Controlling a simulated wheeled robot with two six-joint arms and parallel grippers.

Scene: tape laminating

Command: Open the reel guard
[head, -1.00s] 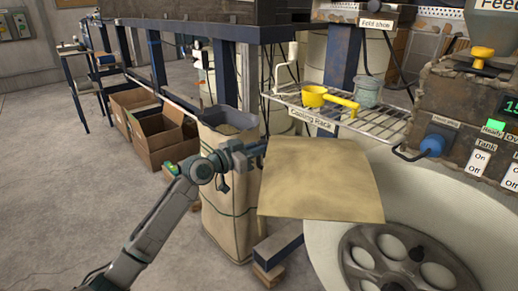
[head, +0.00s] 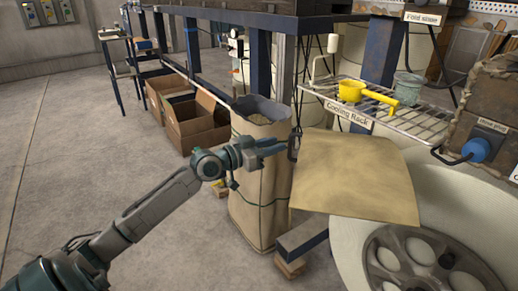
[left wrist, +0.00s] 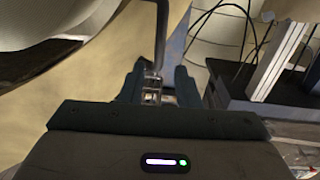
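The reel guard appears to be the tan, slightly curved panel (head: 355,178) in the head view, standing over the large pale reel housing. A dark upright handle (head: 293,146) shows at its left edge. My left gripper (head: 286,146) is level with this handle, just at its left side. In the left wrist view my left gripper (left wrist: 158,82) has its fingers apart, with the metal handle bar (left wrist: 161,35) running down toward the gap between them. Whether the fingers touch the bar is hard to tell. My right gripper is not in view.
A tall tan sack (head: 262,190) stands just behind my left gripper. The cooling rack (head: 425,122) with a yellow scoop (head: 366,93) is above the panel. A spoked reel (head: 415,262) shows below it. Cardboard boxes (head: 198,128) stand farther back; the floor at left is free.

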